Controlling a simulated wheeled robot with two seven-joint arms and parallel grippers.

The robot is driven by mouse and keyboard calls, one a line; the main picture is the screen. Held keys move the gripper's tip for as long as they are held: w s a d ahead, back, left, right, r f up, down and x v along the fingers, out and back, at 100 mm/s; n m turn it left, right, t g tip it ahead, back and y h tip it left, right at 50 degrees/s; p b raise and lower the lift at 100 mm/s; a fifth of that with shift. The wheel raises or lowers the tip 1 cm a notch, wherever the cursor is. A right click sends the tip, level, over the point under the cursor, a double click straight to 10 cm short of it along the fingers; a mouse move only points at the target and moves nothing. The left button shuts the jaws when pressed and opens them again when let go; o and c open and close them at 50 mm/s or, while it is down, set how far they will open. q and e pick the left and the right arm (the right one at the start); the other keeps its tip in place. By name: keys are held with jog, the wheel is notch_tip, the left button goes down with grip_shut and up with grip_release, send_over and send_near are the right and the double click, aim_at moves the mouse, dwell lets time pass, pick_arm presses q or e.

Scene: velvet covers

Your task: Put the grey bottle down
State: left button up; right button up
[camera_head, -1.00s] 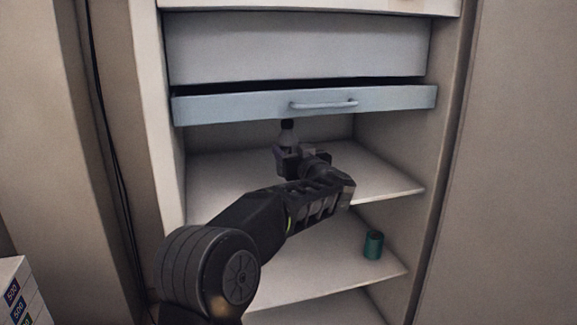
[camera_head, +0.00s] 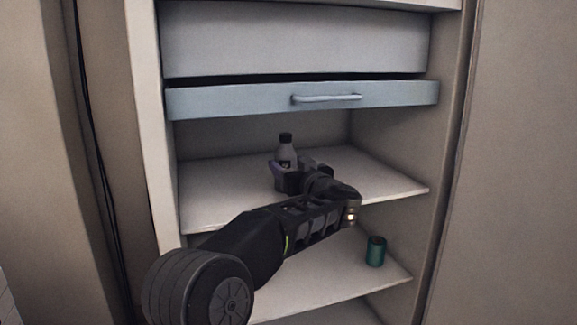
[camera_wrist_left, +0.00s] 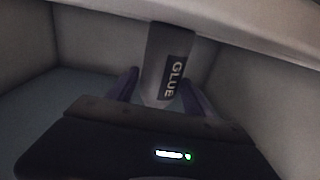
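The grey bottle (camera_head: 286,152) has a dark cap and stands upright at the upper shelf (camera_head: 371,176) of the cabinet. In the left wrist view the bottle (camera_wrist_left: 166,62) shows a dark "GLUE" label and sits between the two fingers. My left gripper (camera_head: 283,168) is around the lower part of the bottle, with a finger on each side, and appears shut on it. It also shows in the left wrist view (camera_wrist_left: 160,88). The bottle's base is hidden by my gripper, so I cannot tell whether it touches the shelf. My right gripper is not in view.
A light-blue drawer (camera_head: 230,101) with a handle (camera_head: 327,98) is slightly open just above the shelf opening. A green can (camera_head: 375,251) stands on the lower shelf (camera_head: 340,268) at the right. The upper shelf is bare on both sides of my gripper.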

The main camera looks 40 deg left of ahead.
pick_arm(q)
jog(key=shift+o, duration=1.2)
jog(key=shift+s+d+r, duration=0.15)
jog(key=shift+s+d, duration=0.05)
jog(key=shift+d, duration=0.25)
jog(key=p+v, duration=0.3)
jog(key=v, duration=0.8)
